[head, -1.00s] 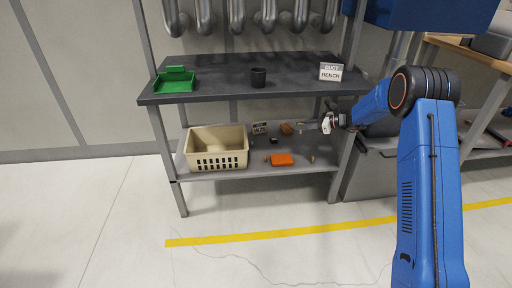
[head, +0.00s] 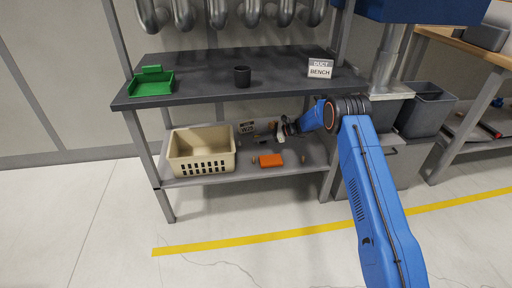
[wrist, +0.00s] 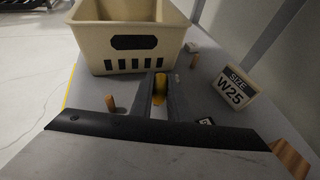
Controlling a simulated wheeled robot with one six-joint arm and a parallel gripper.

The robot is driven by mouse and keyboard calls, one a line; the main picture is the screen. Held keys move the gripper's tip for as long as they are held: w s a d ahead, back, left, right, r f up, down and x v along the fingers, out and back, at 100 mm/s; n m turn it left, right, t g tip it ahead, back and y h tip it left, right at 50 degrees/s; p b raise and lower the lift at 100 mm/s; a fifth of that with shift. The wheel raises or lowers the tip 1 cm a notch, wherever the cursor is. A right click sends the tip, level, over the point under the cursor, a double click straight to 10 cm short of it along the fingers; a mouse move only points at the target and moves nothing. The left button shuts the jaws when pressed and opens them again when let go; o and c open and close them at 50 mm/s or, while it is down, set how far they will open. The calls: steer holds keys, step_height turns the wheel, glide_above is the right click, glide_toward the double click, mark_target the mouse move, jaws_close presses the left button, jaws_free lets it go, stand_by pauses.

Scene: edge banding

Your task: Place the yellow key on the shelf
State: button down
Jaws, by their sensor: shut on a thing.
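The yellow key (wrist: 159,88) shows as a small yellow piece between the two fingers of my gripper (wrist: 160,98) in the wrist view. The fingers are shut on it and hide most of its shape. In the head view my gripper (head: 277,129) reaches in over the lower shelf (head: 222,178), under the bench top. It is to the right of the beige crate and behind the orange block. The key cannot be made out in the head view. I cannot tell whether it touches the shelf board.
The beige crate (head: 203,164) stands at the shelf's left. An orange block (head: 271,160) lies near the front edge. A W25 sign (wrist: 235,89) and small wooden pegs (wrist: 110,103) are around the gripper. The bench top (head: 205,92) is close overhead.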

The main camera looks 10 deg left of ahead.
steer(key=shift+f, duration=2.9)
steer(key=shift+d+f, duration=0.1)
steer(key=shift+f, duration=0.1)
steer(key=c, duration=1.7)
jaws_free()
steer(key=shift+r, duration=0.1)
steer(key=shift+r, duration=0.15)
steer(key=v, duration=0.7)
steer(key=shift+d, duration=0.2)
